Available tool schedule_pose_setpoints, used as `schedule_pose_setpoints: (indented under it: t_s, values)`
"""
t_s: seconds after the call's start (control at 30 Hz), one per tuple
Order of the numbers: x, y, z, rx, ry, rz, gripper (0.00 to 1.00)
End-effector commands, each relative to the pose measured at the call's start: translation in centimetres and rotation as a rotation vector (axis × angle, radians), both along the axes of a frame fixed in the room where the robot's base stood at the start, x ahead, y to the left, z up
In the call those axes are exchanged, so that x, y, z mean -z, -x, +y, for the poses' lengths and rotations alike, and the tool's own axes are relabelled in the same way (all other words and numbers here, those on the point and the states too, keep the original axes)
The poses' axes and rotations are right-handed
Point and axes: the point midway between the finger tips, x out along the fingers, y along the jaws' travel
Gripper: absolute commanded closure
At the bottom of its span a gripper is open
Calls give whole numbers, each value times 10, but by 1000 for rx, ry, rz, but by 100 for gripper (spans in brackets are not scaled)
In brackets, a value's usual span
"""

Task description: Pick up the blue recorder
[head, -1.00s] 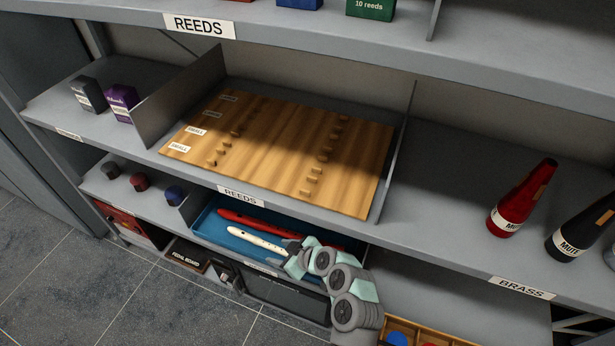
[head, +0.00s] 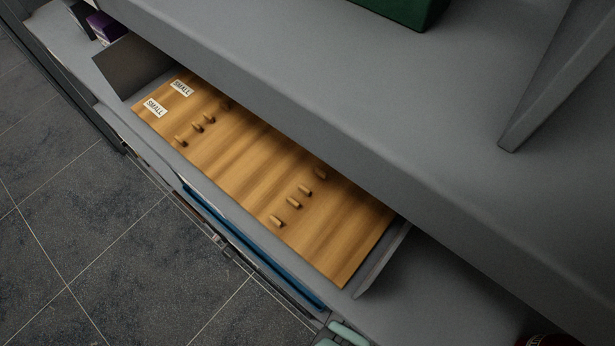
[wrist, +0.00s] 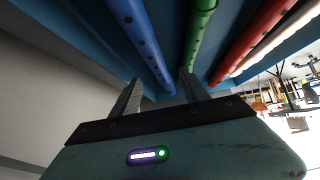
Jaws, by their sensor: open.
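In the wrist view the blue recorder (wrist: 139,33) runs from the top edge down toward my gripper (wrist: 160,79). My gripper is open, and the recorder's near end shows between its two fingers. I cannot tell how far apart in depth they are. A green recorder (wrist: 197,35) lies just right of the blue one, close to the right finger. In the head view the recorders are hidden under the shelf.
A red recorder (wrist: 247,42) and a white recorder (wrist: 277,43) lie further right in the wrist view. In the head view a wooden board with pegs (head: 255,168) rests on the shelf above the tray. Open tiled floor (head: 90,220) lies to the left.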

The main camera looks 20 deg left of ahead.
Motion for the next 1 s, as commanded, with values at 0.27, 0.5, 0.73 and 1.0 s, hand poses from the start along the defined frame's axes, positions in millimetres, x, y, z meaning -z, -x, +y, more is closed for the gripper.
schedule_pose_setpoints:
  t_s: [0.27,0.5,0.73,1.0]
  values:
    - [34,-8,32,-2,1,4,47]
    - [36,-11,36,1,0,1,47]
    - [36,-11,36,1,1,2,58]
    - [36,-11,36,1,1,2,80]
